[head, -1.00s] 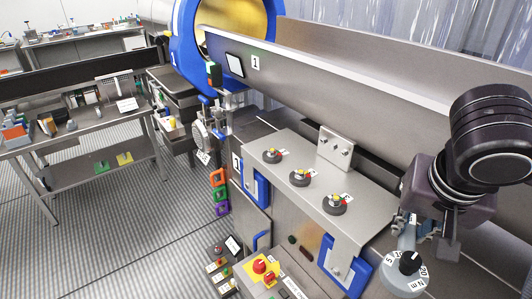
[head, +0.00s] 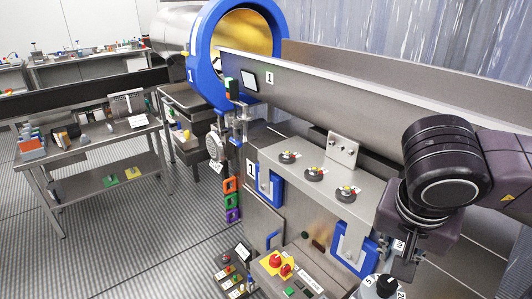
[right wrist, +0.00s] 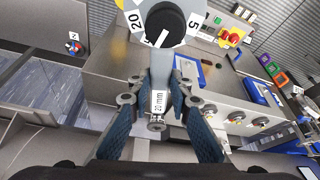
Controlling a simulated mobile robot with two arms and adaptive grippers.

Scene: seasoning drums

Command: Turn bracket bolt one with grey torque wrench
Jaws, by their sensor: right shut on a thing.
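The grey torque wrench (head: 383,287) is in my right gripper (head: 408,243), at the lower right of the head view. Its black dial with a numbered white scale is cut off by the lower edge. In the right wrist view, the fingers of my right gripper (right wrist: 158,101) are shut around the wrench's shaft, by a "20 mm" label (right wrist: 157,98). Three round bolt fittings, the left (head: 287,157), middle (head: 316,173) and right (head: 347,193), sit on the steel bracket shelf (head: 290,178). Their small tags are too small to read. The wrench is apart from them. My left gripper is out of view.
A long steel beam (head: 330,105) runs behind the shelf, with an upright bolted plate (head: 342,150). Blue brackets (head: 354,247) stand at the shelf's front. A control box with a red button (head: 276,260) is below. Open floor (head: 130,235) lies left.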

